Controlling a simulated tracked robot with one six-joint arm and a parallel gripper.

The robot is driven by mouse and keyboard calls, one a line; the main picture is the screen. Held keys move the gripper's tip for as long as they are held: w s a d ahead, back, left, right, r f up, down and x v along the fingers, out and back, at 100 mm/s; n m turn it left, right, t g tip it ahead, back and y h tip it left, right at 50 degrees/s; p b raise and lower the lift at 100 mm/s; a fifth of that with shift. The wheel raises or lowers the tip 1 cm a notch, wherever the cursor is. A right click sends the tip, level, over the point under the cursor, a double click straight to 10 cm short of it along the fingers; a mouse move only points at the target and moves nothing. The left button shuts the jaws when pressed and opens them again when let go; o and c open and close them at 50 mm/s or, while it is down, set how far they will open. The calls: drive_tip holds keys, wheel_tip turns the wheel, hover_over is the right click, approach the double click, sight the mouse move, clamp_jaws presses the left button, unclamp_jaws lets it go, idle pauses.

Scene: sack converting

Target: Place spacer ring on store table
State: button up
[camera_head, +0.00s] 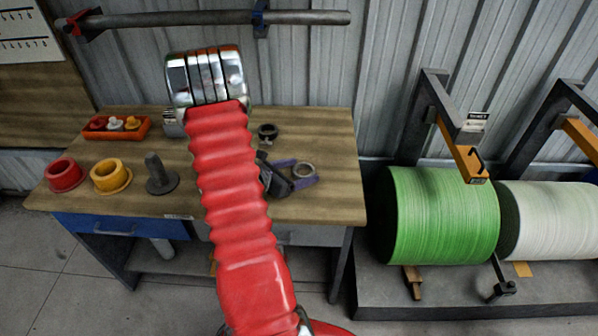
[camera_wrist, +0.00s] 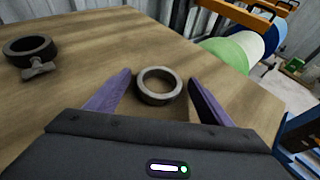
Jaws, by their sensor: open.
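A grey metal spacer ring (camera_wrist: 160,98) lies flat on the wooden table top in the wrist view, between the two purple fingers of my gripper (camera_wrist: 162,80). The fingers are spread, with a visible gap on each side of the ring. In the head view, the ring (camera_head: 304,177) lies near the right end of the table (camera_head: 335,205), with my gripper (camera_head: 296,173) low around it. The table has a wooden top and a blue drawer. My red arm hides the middle of the table.
A dark collar with a wing screw (camera_head: 267,131) stands behind my gripper. A red flanged ring (camera_head: 63,176), a yellow one (camera_head: 110,178), a dark post on a base (camera_head: 158,176) and an orange tray (camera_head: 117,128) are on the left. Green (camera_head: 440,215) and white rolls stand right.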

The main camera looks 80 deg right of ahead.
drive_tip(key=v, duration=1.2)
drive_tip(key=shift+r, duration=0.15)
idle(0.6)
drive_tip(key=shift+w+a+r+m, duration=0.2)
drive_tip(key=shift+a+r+m, duration=0.1)
drive_tip(key=shift+r, duration=0.1)
drive_tip(key=w+a+r+m+t+y, duration=0.3)
drive_tip(key=a+r, duration=0.3)
drive_tip(key=a, duration=0.9)
drive_tip(key=w+a+r+m+t+y, duration=0.4)
drive_tip(key=a+r, duration=0.3)
drive_tip(key=a, duration=0.8)
drive_tip(key=w+a+r+m+t+y, duration=0.3)
drive_tip(key=a+r, duration=0.4)
drive_tip(key=a, duration=0.8)
drive_tip(key=m+t+y, duration=0.1)
drive_tip(key=t, duration=0.1)
drive_tip(key=shift+w+a+t+y, duration=0.3)
drive_tip(key=shift+t, duration=0.1)
drive_tip(key=shift+r, duration=0.1)
